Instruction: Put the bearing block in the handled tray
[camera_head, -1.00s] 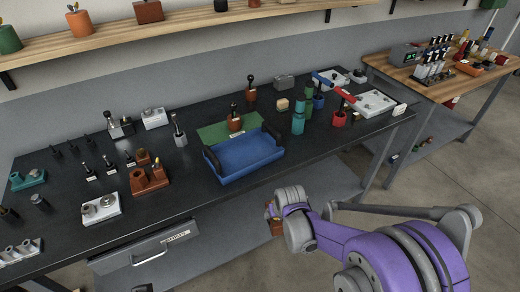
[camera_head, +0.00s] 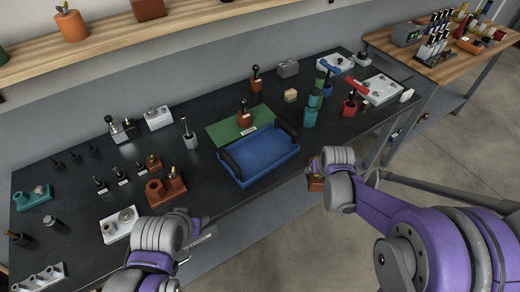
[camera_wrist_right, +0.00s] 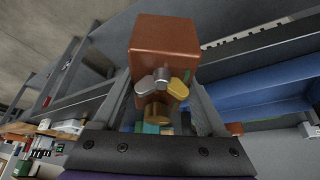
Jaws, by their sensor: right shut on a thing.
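The handled tray (camera_head: 262,172) is blue with dark handles at its ends and lies on the black bench in the head view. Its side also shows at the right of the right wrist view (camera_wrist_right: 262,92). My right gripper (camera_wrist_right: 160,85) is shut on a reddish-brown block (camera_wrist_right: 163,38), which I take for the bearing block, with metal wing-like parts at its near end. In the head view this block (camera_head: 316,184) is right of the tray, by the bench's front edge, partly hidden by my wrist. My left wrist is at lower left; its fingers are not clearly seen.
A green mat (camera_head: 228,126) lies behind the tray, with a brown-based handled tool (camera_head: 244,118) on it. Teal cylinders (camera_head: 310,117) and a red cup (camera_head: 349,107) stand to the right. A brown holder (camera_head: 166,188) stands left. The tray's inside looks empty.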

